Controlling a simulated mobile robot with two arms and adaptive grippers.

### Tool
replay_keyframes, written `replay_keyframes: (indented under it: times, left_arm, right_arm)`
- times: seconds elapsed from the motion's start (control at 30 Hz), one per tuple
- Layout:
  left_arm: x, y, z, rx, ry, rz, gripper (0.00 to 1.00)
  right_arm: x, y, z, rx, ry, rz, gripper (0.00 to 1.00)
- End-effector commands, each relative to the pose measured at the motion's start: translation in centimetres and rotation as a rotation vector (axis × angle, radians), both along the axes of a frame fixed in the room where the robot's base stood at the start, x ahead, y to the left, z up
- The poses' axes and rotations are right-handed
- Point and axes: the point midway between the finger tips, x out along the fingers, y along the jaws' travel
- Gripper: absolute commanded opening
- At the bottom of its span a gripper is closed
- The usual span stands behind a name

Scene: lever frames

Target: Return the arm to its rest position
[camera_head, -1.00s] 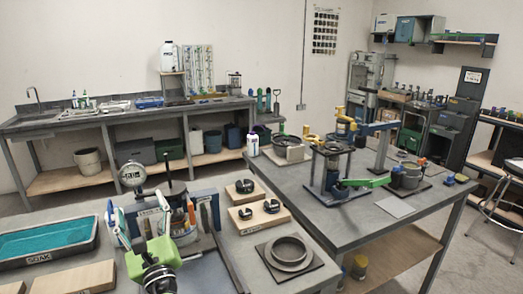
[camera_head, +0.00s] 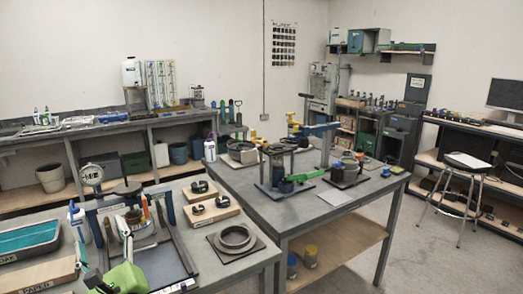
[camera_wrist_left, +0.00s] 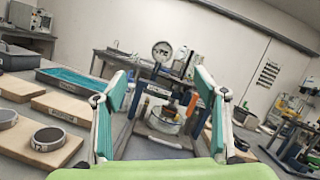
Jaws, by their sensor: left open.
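My left gripper (camera_head: 98,232) shows at the lower left of the head view, with its green body at the bottom edge. In the left wrist view my left gripper (camera_wrist_left: 160,84) has its two teal-padded fingers spread wide, with nothing held between them. Beyond the fingers stands a blue lever frame (camera_wrist_left: 187,68) with a round dial gauge (camera_wrist_left: 162,51). The same blue frame (camera_head: 168,208) and gauge (camera_head: 92,175) show in the head view, partly behind the gripper. My right gripper is not in view.
A teal-lined tray (camera_head: 28,240) lies at the left. Wooden blocks with black parts (camera_head: 211,211) and a ring on a dark plate (camera_head: 235,238) sit on the near bench. A second table (camera_head: 300,210) holds more frames. Open floor (camera_head: 440,260) lies at the right.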

Motion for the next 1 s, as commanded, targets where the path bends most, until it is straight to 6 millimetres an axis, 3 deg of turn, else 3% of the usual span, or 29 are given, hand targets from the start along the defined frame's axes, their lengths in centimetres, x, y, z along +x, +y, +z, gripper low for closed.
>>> replay_keyframes:
  times: [0.37,0.57,0.67,0.8,1.0]
  left_arm:
    - [-4.1,1.8,-7.2,-0.504,-0.112,-0.037,0.65]
    - [-8.0,1.5,-14.0,-0.943,-0.188,-0.005,0.65]
    - [-11.1,0.0,-18.7,-1.239,-0.227,0.056,0.65]
    - [-16.4,-3.7,-24.6,-1.642,-0.261,0.215,0.65]
    - [-23.3,-9.5,-29.2,-2.018,-0.263,0.49,0.65]
  right_arm:
    - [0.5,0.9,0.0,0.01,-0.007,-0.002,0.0]
    - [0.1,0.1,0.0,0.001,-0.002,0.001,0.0]
    - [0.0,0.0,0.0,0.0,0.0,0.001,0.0]
    - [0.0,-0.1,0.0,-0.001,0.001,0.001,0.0]
    - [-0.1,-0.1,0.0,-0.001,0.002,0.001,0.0]
